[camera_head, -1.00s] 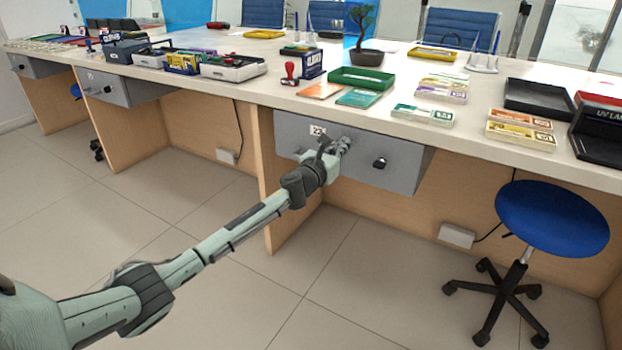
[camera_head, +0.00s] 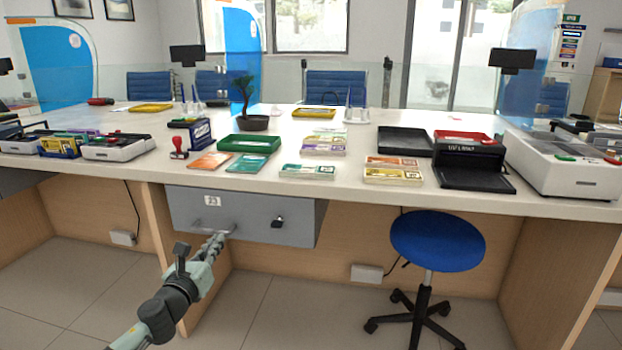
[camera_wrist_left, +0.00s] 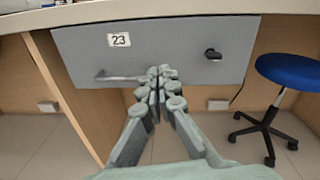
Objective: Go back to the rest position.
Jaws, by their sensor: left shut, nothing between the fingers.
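My left gripper (camera_head: 219,240) is shut and empty in front of the grey drawer (camera_head: 252,232) under the counter. Its fingertips show close to the right end of the drawer's bar handle (camera_head: 212,228); I cannot tell whether they touch it. In the left wrist view the shut fingers (camera_wrist_left: 160,72) point at the drawer front (camera_wrist_left: 185,45), beside the handle (camera_wrist_left: 120,78). The drawer looks closed, with a number label and a dark lock knob (camera_head: 278,222). My right gripper is in neither view.
The counter (camera_head: 240,188) carries banknote bundles (camera_head: 393,176), a green tray (camera_head: 249,143), a black UV lamp device (camera_head: 470,160) and a white machine (camera_head: 565,170). A blue stool (camera_head: 437,241) stands to the right of the drawer. Floor in front is clear.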

